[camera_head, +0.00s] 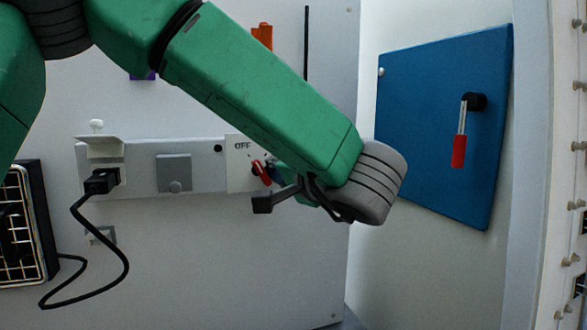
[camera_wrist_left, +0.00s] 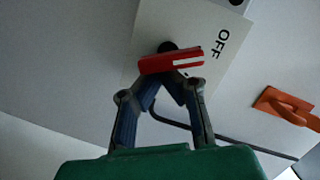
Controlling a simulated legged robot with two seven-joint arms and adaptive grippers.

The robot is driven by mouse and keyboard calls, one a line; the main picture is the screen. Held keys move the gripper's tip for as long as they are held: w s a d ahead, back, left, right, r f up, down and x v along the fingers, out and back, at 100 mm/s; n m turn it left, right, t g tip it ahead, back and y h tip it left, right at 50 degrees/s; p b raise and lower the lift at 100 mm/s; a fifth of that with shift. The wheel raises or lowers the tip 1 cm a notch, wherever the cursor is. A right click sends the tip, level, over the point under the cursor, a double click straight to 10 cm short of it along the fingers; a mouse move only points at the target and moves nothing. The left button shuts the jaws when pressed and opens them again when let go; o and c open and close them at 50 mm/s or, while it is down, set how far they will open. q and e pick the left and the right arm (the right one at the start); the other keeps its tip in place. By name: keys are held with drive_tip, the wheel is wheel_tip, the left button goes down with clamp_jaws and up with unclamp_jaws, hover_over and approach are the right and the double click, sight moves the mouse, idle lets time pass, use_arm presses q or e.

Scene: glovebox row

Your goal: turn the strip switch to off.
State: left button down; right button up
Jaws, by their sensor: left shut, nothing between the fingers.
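The strip switch is a red handle (camera_head: 262,172) on a white plate (camera_head: 238,150) marked OFF, at the right end of a wall strip. In the head view the handle slants, its upper end toward the OFF mark side. In the left wrist view the red handle (camera_wrist_left: 171,62) with a white stripe lies just ahead of the fingertips. My left gripper (camera_wrist_left: 168,82) is shut, with nothing between its fingers. Its tips are close to the handle; I cannot tell whether they touch it. In the head view my left arm partly hides the plate and gripper (camera_head: 277,180). My right gripper is not in view.
The grey strip (camera_head: 205,180) also carries a black plug (camera_head: 101,182) with a looping cable and a square grey cover (camera_head: 174,172). A wire-fronted black box (camera_head: 25,220) stands at the left. A blue panel (camera_head: 430,130) with a red-handled lever (camera_head: 458,150) is at the right.

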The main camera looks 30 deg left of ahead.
sight(271, 183)
use_arm(q)
drive_tip(key=s+p, duration=0.1)
drive_tip(key=p, duration=0.4)
drive_tip(key=s+d+f+m+p, duration=0.1)
drive_tip(key=p, duration=0.5)
drive_tip(key=shift+s+d+f+y, duration=0.2)
drive_tip(key=shift+d+y, duration=0.05)
drive_tip(key=shift+y, duration=0.15)
drive_tip(key=shift+w+f, duration=0.1)
drive_tip(key=shift+f, duration=0.05)
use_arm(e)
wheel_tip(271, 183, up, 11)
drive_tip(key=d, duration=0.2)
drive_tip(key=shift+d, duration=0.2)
use_arm(q)
drive_tip(key=shift+w, duration=0.1)
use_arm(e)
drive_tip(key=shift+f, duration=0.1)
